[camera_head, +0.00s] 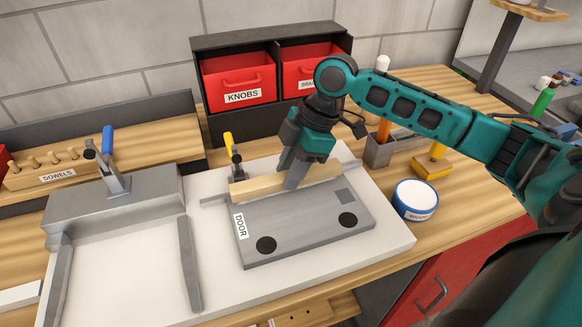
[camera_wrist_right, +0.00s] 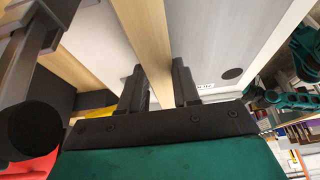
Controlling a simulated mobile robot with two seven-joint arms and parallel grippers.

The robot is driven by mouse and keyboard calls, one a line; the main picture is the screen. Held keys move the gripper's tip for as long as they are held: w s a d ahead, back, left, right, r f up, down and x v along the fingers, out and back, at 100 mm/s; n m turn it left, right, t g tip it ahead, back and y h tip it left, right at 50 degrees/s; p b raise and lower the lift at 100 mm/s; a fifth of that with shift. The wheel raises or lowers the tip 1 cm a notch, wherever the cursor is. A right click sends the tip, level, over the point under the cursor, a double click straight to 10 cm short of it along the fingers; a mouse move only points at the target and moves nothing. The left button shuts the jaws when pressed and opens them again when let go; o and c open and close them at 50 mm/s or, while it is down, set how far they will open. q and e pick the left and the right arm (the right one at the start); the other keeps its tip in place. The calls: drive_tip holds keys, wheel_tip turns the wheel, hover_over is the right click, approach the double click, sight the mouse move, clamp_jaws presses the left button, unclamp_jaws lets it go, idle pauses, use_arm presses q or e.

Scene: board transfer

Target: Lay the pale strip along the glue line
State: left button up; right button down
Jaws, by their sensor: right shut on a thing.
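The pale wooden strip (camera_head: 256,186) runs along the far edge of the grey door panel (camera_head: 300,226), marked DOOR. My right gripper (camera_head: 292,183) comes down from above and is shut on the strip near its middle. In the right wrist view the strip (camera_wrist_right: 148,38) passes between the two fingers of the gripper (camera_wrist_right: 160,90). I cannot tell whether the strip touches the door or is held just above it. No glue line shows; the strip and gripper may hide it. My left gripper is not in view.
A yellow-handled clamp (camera_head: 231,150) stands behind the strip's left end. Red bins (camera_head: 238,82) are at the back. A round blue-rimmed tin (camera_head: 415,200) and a grey holder (camera_head: 377,152) stand right.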

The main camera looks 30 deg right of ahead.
drive_tip(key=shift+f, duration=0.5)
drive_tip(key=c, duration=0.7)
unclamp_jaws()
drive_tip(key=shift+c, duration=0.2)
drive_tip(key=v, duration=1.3)
